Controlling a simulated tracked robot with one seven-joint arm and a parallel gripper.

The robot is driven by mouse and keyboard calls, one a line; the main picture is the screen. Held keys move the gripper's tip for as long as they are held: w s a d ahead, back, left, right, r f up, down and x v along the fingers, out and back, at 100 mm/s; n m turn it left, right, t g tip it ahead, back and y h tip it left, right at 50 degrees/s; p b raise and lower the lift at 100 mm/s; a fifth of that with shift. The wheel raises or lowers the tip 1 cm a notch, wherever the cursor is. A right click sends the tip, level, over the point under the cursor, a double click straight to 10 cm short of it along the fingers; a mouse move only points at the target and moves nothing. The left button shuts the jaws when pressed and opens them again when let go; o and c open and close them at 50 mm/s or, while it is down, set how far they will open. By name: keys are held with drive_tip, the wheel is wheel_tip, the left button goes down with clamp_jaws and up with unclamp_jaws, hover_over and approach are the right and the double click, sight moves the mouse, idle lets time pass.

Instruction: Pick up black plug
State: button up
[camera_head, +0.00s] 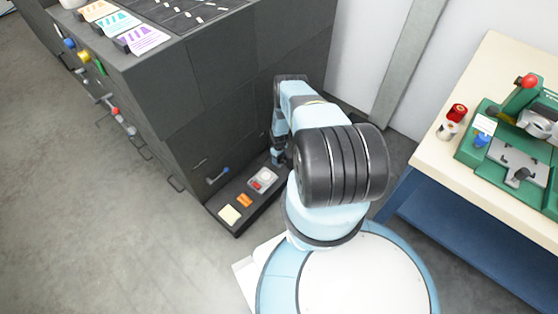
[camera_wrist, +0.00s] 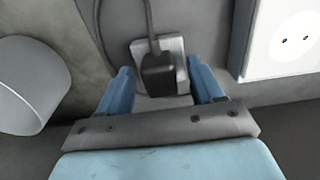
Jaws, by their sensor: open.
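The black plug (camera_wrist: 158,76) with its cable shows in the wrist view, in front of a light grey plate on a grey surface. Its cable runs up out of the picture. My gripper (camera_wrist: 158,84) is open, with one blue finger on each side of the plug. A gap shows between the plug and each finger, and I cannot tell how deep the plug sits between them. In the head view my arm reaches down beside the dark cabinet, and the plug cannot be made out there.
A white socket panel (camera_wrist: 290,40) stands at the right in the wrist view, and a white round object (camera_wrist: 30,85) at the left. In the head view the dark cabinet (camera_head: 225,65) is close to my arm. A workbench (camera_head: 440,160) with a green machine (camera_head: 515,150) stands at right.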

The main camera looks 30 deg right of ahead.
drive_tip(key=c, duration=1)
drive_tip(key=shift+r, duration=0.1)
drive_tip(key=shift+r, duration=0.45)
wheel_tip(320, 180, up, 2)
drive_tip(key=shift+r, duration=0.1)
drive_tip(key=s+a+r, duration=0.9)
drive_tip(key=s, duration=0.1)
drive_tip(key=shift+a+r, duration=0.35)
drive_tip(key=shift+r, duration=0.05)
